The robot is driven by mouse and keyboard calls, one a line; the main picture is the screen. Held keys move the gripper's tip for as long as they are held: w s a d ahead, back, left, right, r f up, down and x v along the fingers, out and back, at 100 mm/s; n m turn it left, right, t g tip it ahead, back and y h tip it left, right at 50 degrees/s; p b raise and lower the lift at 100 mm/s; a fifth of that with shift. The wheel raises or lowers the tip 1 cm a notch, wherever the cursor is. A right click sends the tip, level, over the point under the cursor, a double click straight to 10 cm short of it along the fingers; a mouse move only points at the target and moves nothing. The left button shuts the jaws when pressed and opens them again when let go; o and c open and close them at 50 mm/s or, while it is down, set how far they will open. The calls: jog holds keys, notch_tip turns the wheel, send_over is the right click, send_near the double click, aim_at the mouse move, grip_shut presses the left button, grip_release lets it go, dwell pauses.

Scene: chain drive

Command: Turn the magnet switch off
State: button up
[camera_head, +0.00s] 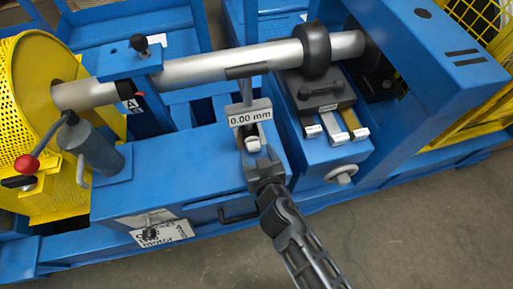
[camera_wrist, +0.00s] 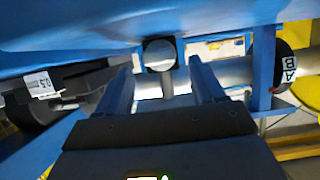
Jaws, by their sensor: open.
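A dial gauge (camera_head: 250,117) with a "0.00 mm" display stands on the blue bench in front of the grey shaft; its post runs up to the shaft. I take it that the magnet switch is on its base, largely hidden by my gripper in the head view. In the wrist view, a round dark knob (camera_wrist: 160,53) on a short stem shows between the fingertips. My gripper (camera_wrist: 160,80) is open around that line, with nothing held. In the head view my gripper (camera_head: 256,150) is just below the display. Contact and the switch's position cannot be told.
The shaft (camera_head: 215,65) runs behind the gauge. Labelled shims (camera_head: 335,127) and a black block lie right of it. A yellow perforated guard (camera_head: 25,75), a grey cylinder (camera_head: 92,150) and a red-knobbed lever (camera_head: 27,164) are left. A bench handle (camera_head: 238,213) sits lower left of my gripper.

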aim_at(253, 150)
jog(key=shift+x, duration=1.35)
jog(key=shift+c, duration=0.2)
jog(key=c, duration=1)
jog(key=b, duration=0.1)
jog(key=n+h+b, duration=0.1)
jog(key=b, duration=0.1)
jog(key=shift+a+f, duration=0.15)
jog(key=shift+f, duration=0.2)
jog(key=n+b, duration=0.1)
jog(key=b, duration=0.2)
jog(key=shift+a+n+t+h, duration=0.1)
jog(key=shift+n+t+h, duration=0.2)
jog(key=shift+h, duration=0.1)
jog(key=shift+r+b, duration=0.2)
jog(key=shift+b, duration=0.1)
jog(key=shift+r, duration=0.1)
